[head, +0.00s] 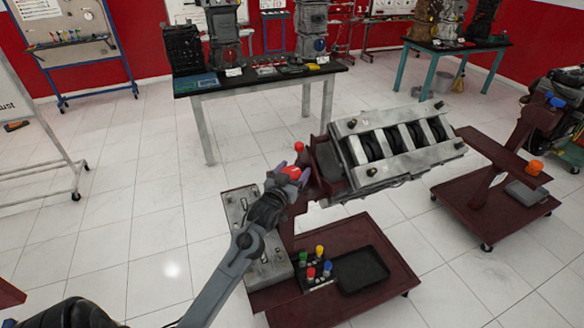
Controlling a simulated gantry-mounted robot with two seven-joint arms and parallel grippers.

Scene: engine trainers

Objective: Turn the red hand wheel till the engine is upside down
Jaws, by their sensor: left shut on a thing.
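The grey engine block (400,145) is held on a dark red wheeled stand (390,268). It sits tilted, and a row of dark cylinder openings shows on the side facing up and toward me. The red hand wheel (292,172) is at the left end of the engine mount, partly hidden by my left gripper (284,178). My left gripper is shut on the red hand wheel; its fingertips are small and hard to make out. A smaller red knob (299,146) shows just above it. My right gripper is not in view.
A black tray (360,270) and several coloured-capped items (318,266) lie on the stand's base. A grey metal plate with fittings (240,212) is beside the arm. A second stand (500,200) is at the right; a workbench (262,85) is behind. Open tiled floor lies left.

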